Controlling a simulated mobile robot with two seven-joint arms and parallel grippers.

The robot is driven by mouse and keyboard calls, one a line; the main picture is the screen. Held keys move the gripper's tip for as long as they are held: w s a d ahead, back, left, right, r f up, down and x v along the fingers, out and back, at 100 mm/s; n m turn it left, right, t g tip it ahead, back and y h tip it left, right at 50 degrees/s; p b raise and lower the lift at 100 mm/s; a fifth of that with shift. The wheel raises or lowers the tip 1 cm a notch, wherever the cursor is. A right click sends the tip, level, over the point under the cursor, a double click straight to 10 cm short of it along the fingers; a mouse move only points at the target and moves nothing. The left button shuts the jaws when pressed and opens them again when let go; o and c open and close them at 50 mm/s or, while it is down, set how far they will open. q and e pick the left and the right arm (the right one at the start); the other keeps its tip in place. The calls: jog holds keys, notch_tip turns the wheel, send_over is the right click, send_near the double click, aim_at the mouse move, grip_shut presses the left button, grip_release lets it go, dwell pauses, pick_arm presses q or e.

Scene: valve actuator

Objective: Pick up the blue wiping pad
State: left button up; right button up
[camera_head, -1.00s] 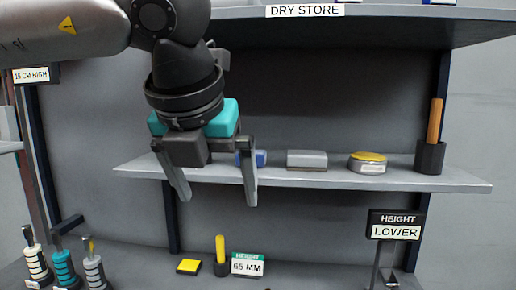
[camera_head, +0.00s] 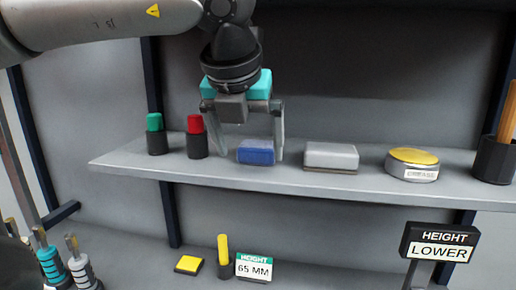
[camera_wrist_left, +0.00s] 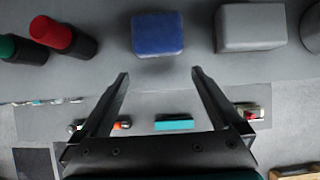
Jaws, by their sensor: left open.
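The blue wiping pad (camera_head: 256,152) lies on the middle shelf, near its front edge. It also shows in the left wrist view (camera_wrist_left: 158,34), ahead of the fingertips and roughly centred between them. My left gripper (camera_head: 249,150) is open and empty, its fingers pointing down around the pad's place in the head view. In the left wrist view the fingers (camera_wrist_left: 160,74) are spread, and the pad is not between them. My right gripper is not in view.
A red-topped holder (camera_head: 196,138) and a green-topped holder (camera_head: 156,135) stand left of the pad. A grey block (camera_head: 331,156) and a yellow-topped round tin (camera_head: 413,163) are to its right. The shelf's front edge (camera_head: 300,186) is clear.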

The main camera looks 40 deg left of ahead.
aim_at(258, 143)
pick_arm(q)
jog(key=w+a, duration=0.1)
jog(key=w+p, duration=0.1)
jog(key=w, duration=0.1)
jog(key=w+a, duration=0.1)
jog(key=shift+w+a, duration=0.3)
jog(key=shift+w, duration=0.05)
jog(key=shift+w+a+f, duration=0.2)
jog(key=shift+w+f, duration=0.15)
jog(key=shift+f, duration=0.15)
jog(key=c, duration=1.1)
jog(key=shift+r, duration=0.1)
jog(key=shift+r, duration=0.6)
jog(key=s+d+b, duration=0.1)
jog(key=s+d, duration=0.2)
jog(key=s, duration=0.2)
jog(key=s+d+b, duration=0.1)
jog(key=s+d, duration=0.1)
jog(key=s, duration=0.3)
jog(key=s+d+b, duration=0.1)
jog(key=s+d, duration=0.2)
jog(key=s, duration=0.2)
jog(key=shift+s+d, duration=0.35)
jog(key=shift+s, duration=0.05)
